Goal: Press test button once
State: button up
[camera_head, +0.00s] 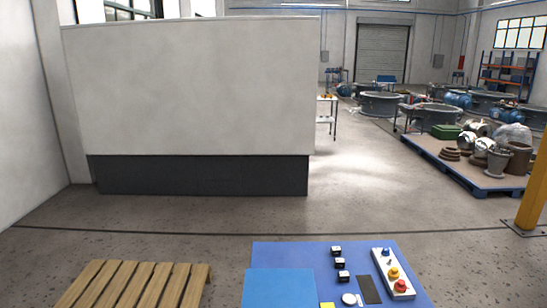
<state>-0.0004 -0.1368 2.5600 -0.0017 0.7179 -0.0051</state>
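A light-coloured control box (380,252) stands at the right side of a blue work surface (290,250) in the head view. No label is readable, so I cannot tell which one is the test button. My gripper is not in view, and nothing covers the box.
Several small black blocks (340,262), a dark flat plate (370,289), a white round piece (349,299) and a yellow piece (327,305) lie left of the box. A wooden pallet (135,283) is at the lower left. A white partition (195,85) stands behind, with clear floor before it.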

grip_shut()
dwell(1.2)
